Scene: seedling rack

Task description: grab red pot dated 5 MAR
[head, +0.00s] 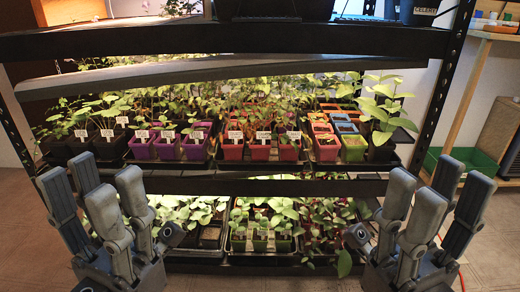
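Red pots with white labels stand in the front row of a tray on the rack's middle shelf in the head view: a left one (233,151), a middle one (260,152) and a right one (289,152). Their label writing is too small to read, so I cannot tell which is dated 5 MAR. Pots behind them are partly hidden by leaves. My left gripper (96,190) is open and empty in front of the rack at the lower left. My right gripper (434,197) is open and empty at the lower right. Both are apart from the red pots.
Purple pots (167,151) and black pots (110,147) stand left of the red ones; orange and green pots (326,147) stand right. The upper shelf edge (230,42) and a lamp panel (210,72) hang above. A lower shelf holds more seedlings (262,222). A black post (447,85) bounds the right.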

